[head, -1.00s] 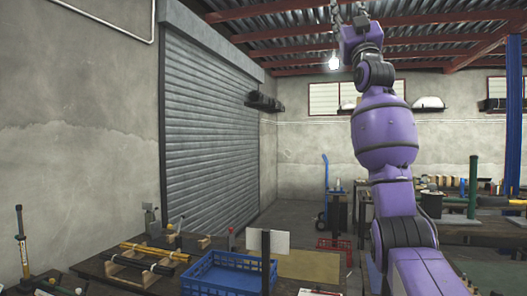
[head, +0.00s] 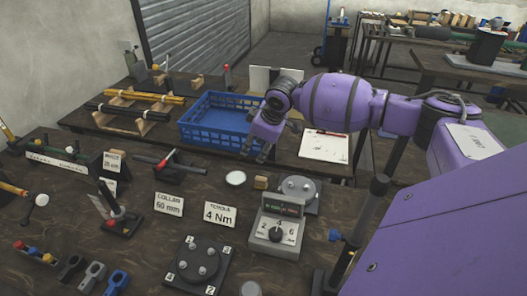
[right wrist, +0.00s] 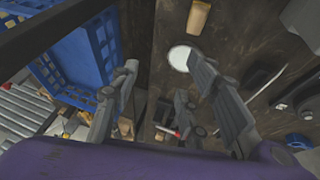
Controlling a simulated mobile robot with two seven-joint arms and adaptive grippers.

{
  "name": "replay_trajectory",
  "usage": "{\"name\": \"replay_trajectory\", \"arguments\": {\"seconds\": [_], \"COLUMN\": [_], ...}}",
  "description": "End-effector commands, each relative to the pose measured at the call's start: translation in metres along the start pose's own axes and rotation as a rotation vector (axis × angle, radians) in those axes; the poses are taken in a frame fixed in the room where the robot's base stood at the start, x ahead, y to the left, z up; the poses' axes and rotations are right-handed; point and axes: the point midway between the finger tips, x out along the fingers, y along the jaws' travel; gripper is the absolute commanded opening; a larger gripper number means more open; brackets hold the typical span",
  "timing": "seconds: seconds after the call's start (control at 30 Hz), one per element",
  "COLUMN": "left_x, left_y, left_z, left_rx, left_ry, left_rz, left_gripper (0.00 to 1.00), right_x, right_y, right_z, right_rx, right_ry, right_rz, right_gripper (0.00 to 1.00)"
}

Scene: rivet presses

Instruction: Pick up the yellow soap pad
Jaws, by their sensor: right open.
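A small yellow-tan block (head: 261,182), the only thing here that could be the yellow soap pad, lies on the dark table beside a round white dish (head: 235,178). I cannot tell its material. My right gripper (head: 256,151) hangs beyond and above the block, near the blue crate, with its fingers pointing down. In the right wrist view the gripper (right wrist: 165,78) is open and empty, its fingers apart. There the tan block (right wrist: 198,16) is at the top, past the white dish (right wrist: 180,58), clear of both fingers. My left gripper is not in view.
The blue crate (head: 187,137) stands on the far table. A dial box (head: 274,234), a round grey fixture (head: 299,187) and a sign reading 4 Nm (head: 219,215) surround the block. A clipboard with white paper (head: 325,147) lies at the far right.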

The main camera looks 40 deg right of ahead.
Motion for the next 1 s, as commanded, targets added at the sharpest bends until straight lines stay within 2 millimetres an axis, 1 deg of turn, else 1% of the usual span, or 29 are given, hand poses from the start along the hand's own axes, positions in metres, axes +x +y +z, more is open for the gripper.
{"name": "replay_trajectory", "arguments": {"seconds": [0.03,0.1,0.2,0.47,0.63,0.73,0.83,1.0], "left_x": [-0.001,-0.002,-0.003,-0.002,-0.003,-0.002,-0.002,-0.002], "left_y": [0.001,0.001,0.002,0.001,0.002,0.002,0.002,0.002], "left_z": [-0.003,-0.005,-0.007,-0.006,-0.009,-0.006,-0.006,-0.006], "left_rx": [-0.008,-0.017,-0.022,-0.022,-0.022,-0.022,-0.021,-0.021], "left_ry": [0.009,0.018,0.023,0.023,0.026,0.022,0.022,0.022], "left_rz": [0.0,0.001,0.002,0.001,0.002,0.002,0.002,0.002], "left_gripper": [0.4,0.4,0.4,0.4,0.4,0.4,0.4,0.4], "right_x": [0.01,0.018,0.027,0.055,0.079,0.092,0.099,0.1], "right_y": [-0.016,-0.031,-0.042,-0.046,-0.052,-0.052,-0.053,-0.053], "right_z": [0.019,0.037,0.049,0.054,0.058,0.06,0.061,0.061], "right_rx": [0.001,0.004,0.008,0.009,0.008,0.009,0.008,0.007], "right_ry": [-0.046,-0.093,-0.123,-0.125,-0.124,-0.124,-0.122,-0.121], "right_rz": [-0.034,-0.068,-0.09,-0.091,-0.09,-0.09,-0.09,-0.089], "right_gripper": [0.42,0.42,0.42,0.42,0.42,0.42,0.42,0.42]}}
